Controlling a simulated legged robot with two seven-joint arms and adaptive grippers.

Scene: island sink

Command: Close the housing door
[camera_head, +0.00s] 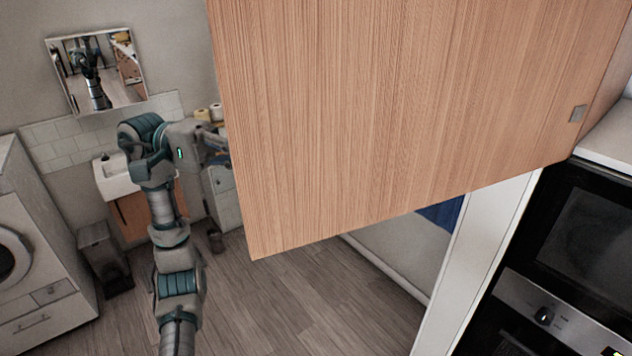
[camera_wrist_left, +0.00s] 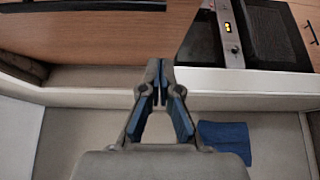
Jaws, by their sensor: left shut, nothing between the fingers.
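The housing door (camera_head: 400,110) is a large light wood panel. It stands open and fills the middle and upper right of the head view. Its right side is by a small metal hinge (camera_head: 577,114) near the oven. My left gripper (camera_head: 218,147) is at the door's free left edge, with its fingertips partly hidden behind the panel. I cannot tell if it touches the door. In the left wrist view my left gripper (camera_wrist_left: 160,75) has its fingers together, with nothing between them. The pale housing interior (camera_wrist_left: 85,135) shows below them. My right gripper is not in view.
A black oven (camera_head: 580,235) stands at the right, beside a white housing side panel (camera_head: 490,245). A blue cloth (camera_wrist_left: 225,138) lies in the housing. A washing machine (camera_head: 35,250), small sink (camera_head: 115,177) and mirror (camera_head: 97,70) are at the left.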

